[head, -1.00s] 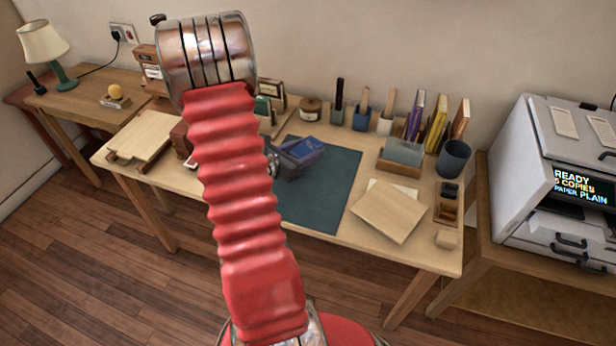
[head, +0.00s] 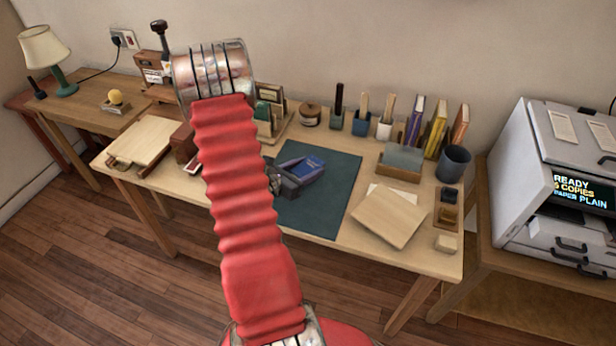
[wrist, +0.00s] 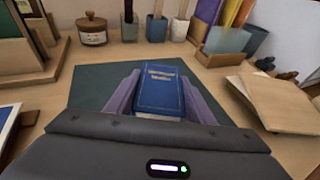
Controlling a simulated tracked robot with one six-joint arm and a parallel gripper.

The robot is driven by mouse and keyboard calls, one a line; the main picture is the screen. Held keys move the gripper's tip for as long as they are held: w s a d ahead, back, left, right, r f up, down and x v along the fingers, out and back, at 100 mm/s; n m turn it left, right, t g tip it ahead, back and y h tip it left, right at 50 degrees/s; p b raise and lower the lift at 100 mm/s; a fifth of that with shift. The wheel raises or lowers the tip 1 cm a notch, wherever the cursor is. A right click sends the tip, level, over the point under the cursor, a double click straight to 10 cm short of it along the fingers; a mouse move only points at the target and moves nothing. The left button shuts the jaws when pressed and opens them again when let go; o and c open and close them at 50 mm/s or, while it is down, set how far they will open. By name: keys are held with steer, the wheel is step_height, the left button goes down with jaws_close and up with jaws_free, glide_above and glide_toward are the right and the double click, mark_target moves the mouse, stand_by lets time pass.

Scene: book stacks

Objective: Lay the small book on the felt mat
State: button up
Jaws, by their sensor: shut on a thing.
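The small book (head: 310,166) is blue with pale lettering on its cover. It also shows in the wrist view (wrist: 160,95), lying cover up between the two purple-grey fingers. My gripper (head: 303,168) is shut on the book's two sides, and in the wrist view the fingers (wrist: 160,84) flank it. The dark green felt mat (head: 335,195) lies on the desk under and around the book. The book is low over the mat; whether it touches cannot be told. My red arm hides part of the desk to the left.
A letter holder (head: 400,161) and upright books (head: 435,128) stand right of the mat. A tan folder (head: 390,217) lies near its right edge. Brush pots (head: 361,124) line the back. The mat's right and front parts are clear.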

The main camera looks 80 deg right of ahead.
stand_by(0.3)
steer(key=shift+f, duration=2.15)
steer(key=shift+f, duration=0.1)
steer(key=o, duration=1.1)
steer(key=v, duration=1.2)
